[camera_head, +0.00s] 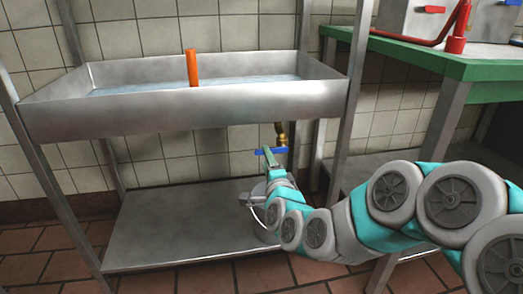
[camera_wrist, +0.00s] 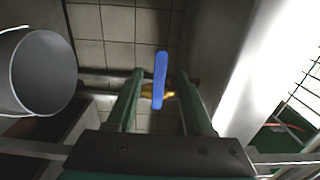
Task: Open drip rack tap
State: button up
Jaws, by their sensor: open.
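The drip rack tap has a blue lever handle (camera_head: 262,151) and a brass body (camera_head: 281,134) under the right part of the steel basin (camera_head: 180,115). In the wrist view the blue handle (camera_wrist: 160,78) stands upright in the picture, with the brass body (camera_wrist: 167,95) behind it. My gripper (camera_head: 270,160) is at the tap, its upper end beside the handle in the head view. In the wrist view my gripper (camera_wrist: 160,86) is open, one green finger on each side of the handle with gaps. Neither finger appears to touch it.
A grey metal bucket (camera_wrist: 38,72) stands on the lower shelf (camera_head: 170,235), partly hidden by my arm in the head view. An orange upright piece (camera_head: 192,67) stands in the basin. A green-edged table (camera_head: 430,60) is at the right. The rack's legs flank the area.

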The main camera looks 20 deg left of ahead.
jog(key=x, duration=0.7)
jog(key=shift+w+a+b, duration=0.2)
jog(key=shift+w+b, duration=0.15)
jog(key=shift+c, duration=0.4)
grip_shut()
dwell(0.8)
